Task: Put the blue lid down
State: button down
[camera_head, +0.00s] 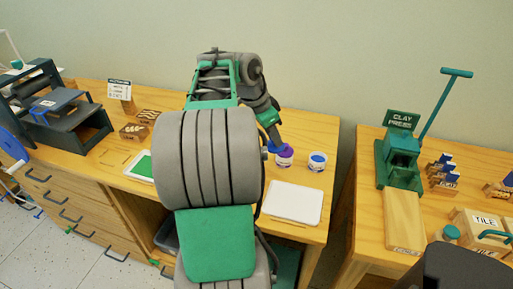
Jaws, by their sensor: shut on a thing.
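My gripper (274,141) is at the end of my arm, low over the back right part of the left wooden table. It is small in the picture and partly hidden by my own arm. It is shut on the blue lid (270,147), of which only a small blue patch shows, just left of a purple and white jar (285,157). I cannot tell whether the lid touches the jar or the table. A white jar with a blue top (317,161) stands to the right; whether that blue is paint or a cover is unclear.
A white tray (293,203) lies on the wooden table (310,235) in front of the jars. A gap separates this table from the right one, which holds a green clay press (402,160). Stamp blocks (134,131) and a dark printing press (65,115) stand left.

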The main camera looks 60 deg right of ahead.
jog(key=w+d+f, duration=0.3)
jog(key=w+d+f+p, duration=0.1)
jog(key=w+d+f, duration=0.5)
jog(key=w, duration=0.1)
jog(key=shift+p, duration=0.35)
jog(key=shift+w+d+f, duration=0.1)
jog(key=shift+w+f, duration=0.1)
jog(key=shift+f, duration=0.1)
jog(key=shift+w+d+f, duration=0.1)
jog(key=shift+f, duration=1.6)
jog(key=shift+f, duration=0.1)
jog(key=c, duration=1.7)
grip_release()
jog(key=shift+f, duration=0.15)
jog(key=shift+c, duration=0.2)
jog(key=o, duration=0.5)
jog(key=shift+c, duration=0.2)
